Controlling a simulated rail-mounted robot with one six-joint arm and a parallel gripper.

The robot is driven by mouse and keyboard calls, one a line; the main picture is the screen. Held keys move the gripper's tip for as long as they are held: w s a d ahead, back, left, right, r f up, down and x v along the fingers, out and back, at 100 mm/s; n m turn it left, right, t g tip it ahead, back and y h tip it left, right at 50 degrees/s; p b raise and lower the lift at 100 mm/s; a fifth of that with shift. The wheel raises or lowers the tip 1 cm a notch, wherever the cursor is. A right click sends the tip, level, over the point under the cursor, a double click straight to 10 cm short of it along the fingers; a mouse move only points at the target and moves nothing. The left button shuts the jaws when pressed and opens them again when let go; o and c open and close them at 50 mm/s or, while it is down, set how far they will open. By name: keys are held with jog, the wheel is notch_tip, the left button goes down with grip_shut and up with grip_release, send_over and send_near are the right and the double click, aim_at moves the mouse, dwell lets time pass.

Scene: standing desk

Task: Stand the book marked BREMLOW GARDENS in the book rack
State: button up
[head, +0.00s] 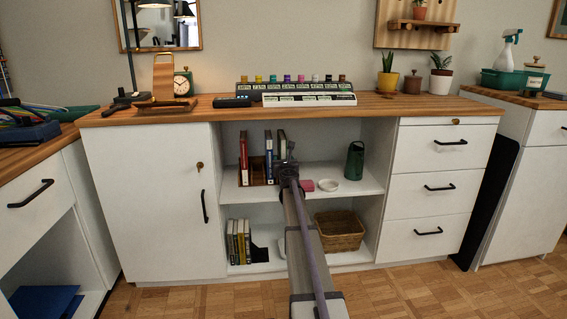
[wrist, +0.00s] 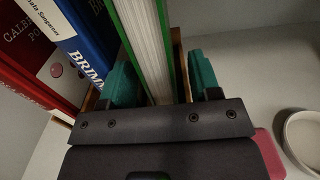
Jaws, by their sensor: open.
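A green-covered book (wrist: 148,40) stands between the two teal fingertips of my gripper (wrist: 160,85), its white page edges toward the wrist camera. My gripper is open around it; I cannot tell whether either finger touches. No title shows on this book, and I cannot read BREMLOW GARDENS anywhere. The wooden book rack (head: 258,172) is on the upper open shelf, largely hidden by books and my arm. In the head view, my gripper (head: 287,166) is at the rack's right end, with the green book (head: 282,143) rising behind it.
A red book (wrist: 35,55) and a blue book (wrist: 80,35) stand left of the green one. Right of my gripper are a pink object (wrist: 268,155), a white dish (wrist: 304,135) and a green can (head: 355,160). Several books (head: 238,240) and a basket (head: 340,231) are below.

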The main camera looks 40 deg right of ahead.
jog(key=v, duration=1)
jog(key=shift+s+a, duration=0.2)
jog(key=shift+s, duration=0.1)
